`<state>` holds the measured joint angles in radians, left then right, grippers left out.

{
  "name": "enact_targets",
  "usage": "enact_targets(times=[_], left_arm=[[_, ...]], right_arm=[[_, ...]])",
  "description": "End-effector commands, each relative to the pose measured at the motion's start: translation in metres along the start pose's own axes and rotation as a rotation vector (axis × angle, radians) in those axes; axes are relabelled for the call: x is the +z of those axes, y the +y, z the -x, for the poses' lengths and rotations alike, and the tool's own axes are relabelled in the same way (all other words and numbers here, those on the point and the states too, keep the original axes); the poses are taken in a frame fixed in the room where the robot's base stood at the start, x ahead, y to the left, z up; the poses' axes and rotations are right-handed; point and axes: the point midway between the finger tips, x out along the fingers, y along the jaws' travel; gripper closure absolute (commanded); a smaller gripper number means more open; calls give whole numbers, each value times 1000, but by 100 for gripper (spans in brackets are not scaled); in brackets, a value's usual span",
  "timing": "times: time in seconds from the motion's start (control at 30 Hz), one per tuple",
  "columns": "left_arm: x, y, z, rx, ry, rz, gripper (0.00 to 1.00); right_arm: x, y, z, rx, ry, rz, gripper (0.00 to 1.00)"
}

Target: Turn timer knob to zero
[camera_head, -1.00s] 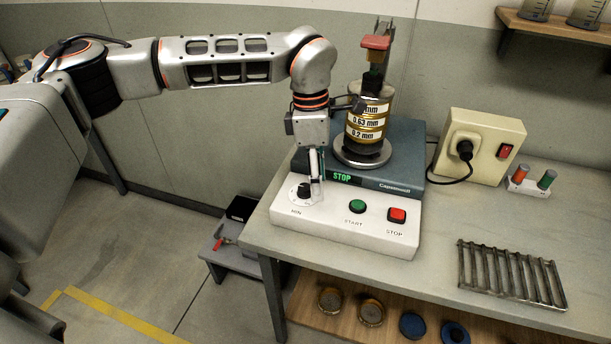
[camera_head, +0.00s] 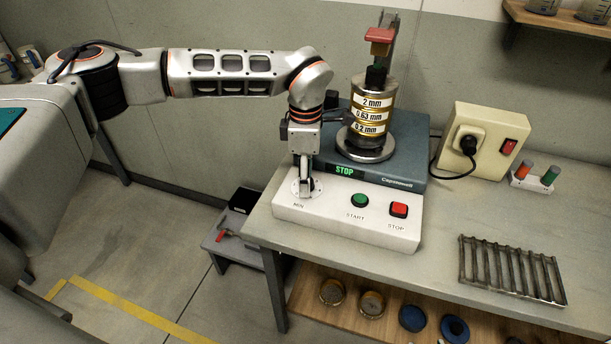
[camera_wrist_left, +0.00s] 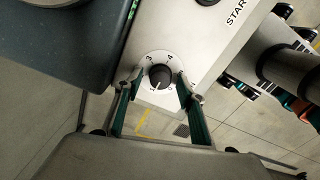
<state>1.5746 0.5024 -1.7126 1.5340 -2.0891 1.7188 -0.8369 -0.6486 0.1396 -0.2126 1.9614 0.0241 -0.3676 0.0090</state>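The black timer knob (camera_wrist_left: 160,76) sits on a round white dial with numbers, in the left wrist view. A light mark on it points toward the lower edge of the dial; the exact number is unclear. My left gripper (camera_wrist_left: 158,90) is open, with one finger on each side of the knob and gaps between. In the head view my left gripper (camera_head: 305,188) points down over the left end of the white control panel (camera_head: 330,216) and hides the knob. The display (camera_head: 344,170) reads STOP in green. My right gripper is not in view.
A green START button (camera_head: 360,200) and a red STOP button (camera_head: 399,210) lie right of the dial. A sieve stack (camera_head: 371,112) stands on the shaker behind. A metal rack (camera_head: 512,270) lies on the table at right. A socket box (camera_head: 482,140) stands behind.

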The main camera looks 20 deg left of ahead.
Motion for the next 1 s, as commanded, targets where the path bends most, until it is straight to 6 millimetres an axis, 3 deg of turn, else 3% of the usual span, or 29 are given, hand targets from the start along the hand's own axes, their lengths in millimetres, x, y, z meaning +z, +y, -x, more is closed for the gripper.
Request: enact_targets(times=[0.17, 0.3, 0.33, 0.67, 1.0], left_arm=[[0, 0, 0, 0, 0, 0, 61], [0, 0, 0, 0, 0, 0, 97], [0, 0, 0, 0, 0, 0, 99], [0, 0, 0, 0, 0, 26, 99], [0, -1, 0, 0, 0, 226, 99]], right_arm=[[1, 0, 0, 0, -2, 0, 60], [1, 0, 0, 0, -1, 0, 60], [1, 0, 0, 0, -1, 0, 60], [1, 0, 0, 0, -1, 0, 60], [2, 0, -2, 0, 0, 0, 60]])
